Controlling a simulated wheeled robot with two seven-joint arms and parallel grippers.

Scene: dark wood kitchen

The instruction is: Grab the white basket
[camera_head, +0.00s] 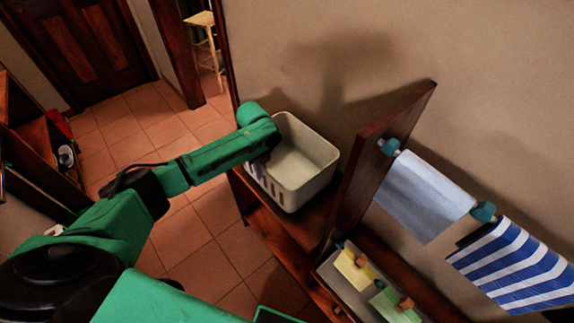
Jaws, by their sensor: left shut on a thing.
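The white basket (312,173) stands on the dark wood shelf unit against the wall, right of centre in the head view. It is open at the top and looks empty, with slots in its side. My green left arm reaches in from the left. My left gripper (262,160) is at the basket's left edge, shut on it. Its fingertips are mostly hidden behind the wrist and the rim. My right gripper is not in view.
A dark wood upright panel (368,160) stands close to the basket's right. Beyond it hang a grey-white towel (423,196) and a blue-striped towel (518,265). A tray (345,285) holds yellow and green items below. Tiled floor (205,235) is open on the left.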

